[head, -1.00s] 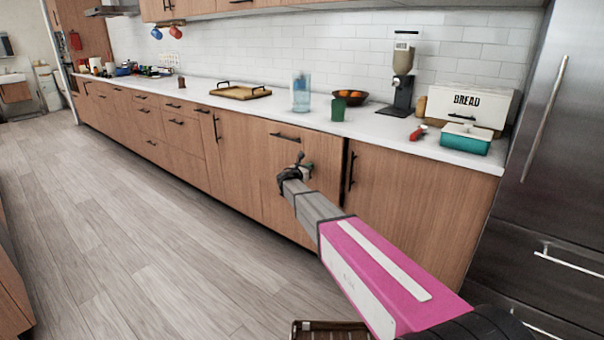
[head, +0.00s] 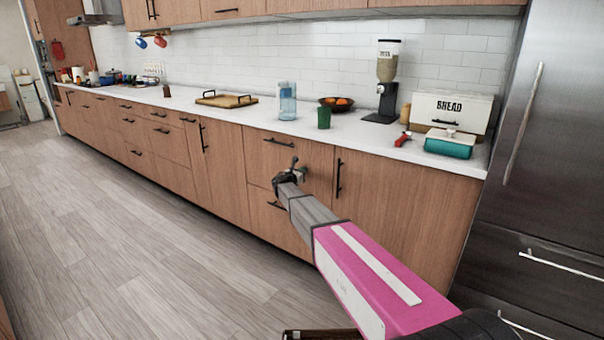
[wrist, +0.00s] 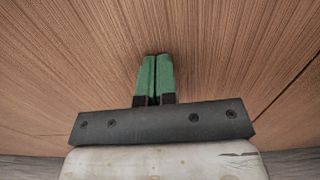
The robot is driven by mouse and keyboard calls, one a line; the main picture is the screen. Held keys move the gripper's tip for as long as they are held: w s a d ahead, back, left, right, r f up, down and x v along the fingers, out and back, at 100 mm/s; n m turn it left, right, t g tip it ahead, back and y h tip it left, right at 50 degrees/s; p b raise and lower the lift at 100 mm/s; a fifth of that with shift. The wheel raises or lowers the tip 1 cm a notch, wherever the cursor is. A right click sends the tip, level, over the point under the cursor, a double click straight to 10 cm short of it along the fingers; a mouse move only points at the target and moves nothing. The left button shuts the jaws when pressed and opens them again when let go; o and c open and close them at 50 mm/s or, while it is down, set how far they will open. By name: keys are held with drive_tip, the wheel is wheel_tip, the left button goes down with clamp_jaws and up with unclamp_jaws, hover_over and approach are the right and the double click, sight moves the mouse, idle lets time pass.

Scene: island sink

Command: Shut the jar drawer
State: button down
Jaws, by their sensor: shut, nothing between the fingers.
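The drawer in front of me has a wooden front (head: 262,165) with a black bar handle (head: 278,142), just under the white worktop. Its front looks flush with the cabinets beside it, with no open gap in the head view. No jars show inside it. My gripper (head: 296,165) is at the right part of this front, below and right of the handle. In the wrist view my gripper (wrist: 155,62) has its green fingers together and empty, close against the wood grain. Whether the tips touch the wood I cannot tell.
A lower drawer handle (head: 276,205) is below, and a door with a vertical handle (head: 339,178) is to the right. A steel fridge (head: 545,150) stands at far right. A glass jar (head: 287,100) and green cup (head: 324,117) are on the worktop. The floor at left is clear.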

drive_tip(key=shift+w+d, duration=0.2)
drive_tip(key=shift+w, duration=0.1)
drive_tip(key=v, duration=1.5)
drive_tip(key=s+d+f+m+g+y, duration=0.1)
drive_tip(key=s+d+f+m+g, duration=0.35)
drive_tip(key=s+d+m, duration=0.4)
drive_tip(key=s+d+f+m+g+y, duration=0.1)
drive_tip(key=s+d+f+m+g, duration=0.35)
drive_tip(key=s+d, duration=0.6)
drive_tip(key=s+d+f+m+g+y, duration=0.2)
drive_tip(key=s+d+m+y, duration=0.1)
drive_tip(key=s+m, duration=0.5)
drive_tip(key=s+d+f+m+g+y, duration=0.2)
drive_tip(key=s+m+y, duration=0.3)
drive_tip(key=s, duration=0.9)
drive_tip(key=m+g, duration=0.1)
drive_tip(key=m, duration=0.1)
drive_tip(key=shift+d+m+g+y, duration=0.3)
drive_tip(key=shift+d+m, duration=0.1)
